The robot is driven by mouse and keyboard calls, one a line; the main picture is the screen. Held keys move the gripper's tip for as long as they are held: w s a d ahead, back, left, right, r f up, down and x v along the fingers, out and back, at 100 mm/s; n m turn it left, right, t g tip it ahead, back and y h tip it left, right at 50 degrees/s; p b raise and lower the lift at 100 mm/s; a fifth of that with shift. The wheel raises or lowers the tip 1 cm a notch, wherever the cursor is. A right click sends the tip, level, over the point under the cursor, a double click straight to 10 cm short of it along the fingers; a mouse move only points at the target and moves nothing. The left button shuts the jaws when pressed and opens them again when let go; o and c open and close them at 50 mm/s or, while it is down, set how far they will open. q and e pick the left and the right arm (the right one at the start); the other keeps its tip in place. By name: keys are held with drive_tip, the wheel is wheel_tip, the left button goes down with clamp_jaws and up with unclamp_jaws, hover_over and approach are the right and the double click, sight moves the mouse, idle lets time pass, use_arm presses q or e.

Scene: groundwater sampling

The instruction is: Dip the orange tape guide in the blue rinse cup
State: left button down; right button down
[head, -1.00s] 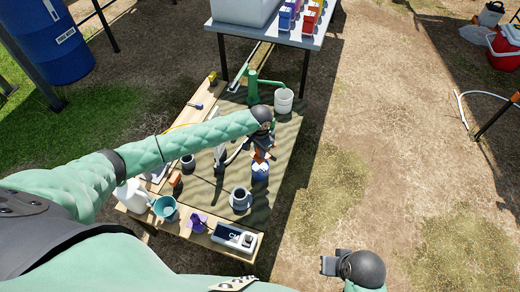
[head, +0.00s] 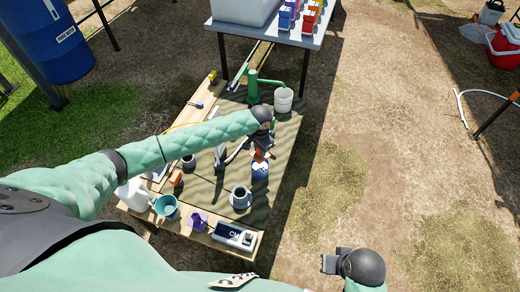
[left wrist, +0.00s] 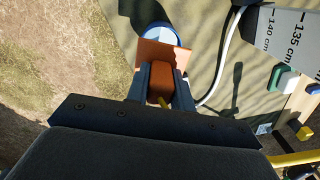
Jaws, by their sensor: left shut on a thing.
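My left gripper (left wrist: 160,88) is shut on the orange tape guide (left wrist: 164,54), whose flat plate shows beyond the fingertips in the left wrist view. The blue rinse cup (left wrist: 161,33) is just past the plate, with its rim and pale inside partly covered by the guide. In the head view the blue cup (head: 260,170) stands on the mat, with the left gripper (head: 262,146) and the guide (head: 259,156) at its far side. I cannot tell whether the guide is inside the cup or only above it. My right gripper (head: 329,264) hangs off the table at lower right; its jaws are unclear.
A grey cup (head: 241,198) stands near the blue cup. A meter (head: 234,237), purple item (head: 198,222) and teal jug (head: 166,206) line the near edge. A white tape runs beside the left gripper.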

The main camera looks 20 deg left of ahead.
sight(260, 159)
use_arm(q)
drive_tip(key=shift+f, duration=0.15)
use_arm(e)
drive_tip(key=shift+w+a, duration=0.1)
use_arm(q)
drive_tip(key=shift+f, duration=1.5)
drive_tip(key=shift+f+b, duration=0.3)
drive_tip(key=shift+f, duration=1.3)
use_arm(e)
drive_tip(key=shift+f, duration=0.4)
drive_tip(key=shift+s, duration=0.2)
